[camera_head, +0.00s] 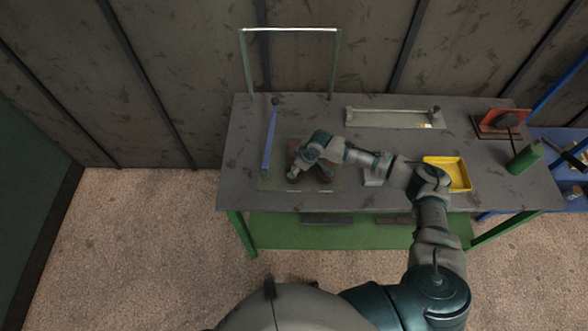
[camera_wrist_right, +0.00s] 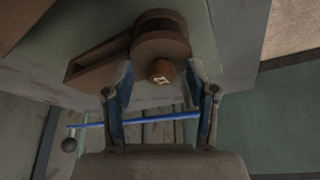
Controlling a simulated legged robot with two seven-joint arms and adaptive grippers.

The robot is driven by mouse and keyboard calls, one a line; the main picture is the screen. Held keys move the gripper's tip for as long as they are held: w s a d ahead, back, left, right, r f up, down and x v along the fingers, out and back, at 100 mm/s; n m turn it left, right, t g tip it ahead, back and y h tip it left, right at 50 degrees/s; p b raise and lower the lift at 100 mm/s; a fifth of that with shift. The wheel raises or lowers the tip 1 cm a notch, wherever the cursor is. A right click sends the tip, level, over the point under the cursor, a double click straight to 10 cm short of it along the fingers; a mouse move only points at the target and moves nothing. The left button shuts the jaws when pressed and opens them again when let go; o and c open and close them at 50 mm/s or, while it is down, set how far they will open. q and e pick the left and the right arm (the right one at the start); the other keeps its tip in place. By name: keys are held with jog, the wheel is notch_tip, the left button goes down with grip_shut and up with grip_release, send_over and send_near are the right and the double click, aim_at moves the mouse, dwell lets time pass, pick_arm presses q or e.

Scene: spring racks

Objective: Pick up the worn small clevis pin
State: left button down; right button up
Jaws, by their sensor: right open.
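A small brown pin end with a pale mark (camera_wrist_right: 160,71), which looks like the clevis pin, shows in the right wrist view. It sticks out of a rusty brown fixture (camera_wrist_right: 100,62) with a rounded head. My right gripper (camera_wrist_right: 158,78) is open, with one finger on each side of the pin end; I cannot tell whether either finger touches it. In the head view my right arm reaches left across the bench, and my gripper (camera_head: 297,172) and wrist largely hide the fixture. The pin cannot be made out there. My left gripper is not in view.
A yellow tray (camera_head: 460,176), a green bottle (camera_head: 525,157) and a red block (camera_head: 492,121) are at right.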

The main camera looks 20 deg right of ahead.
grip_shut()
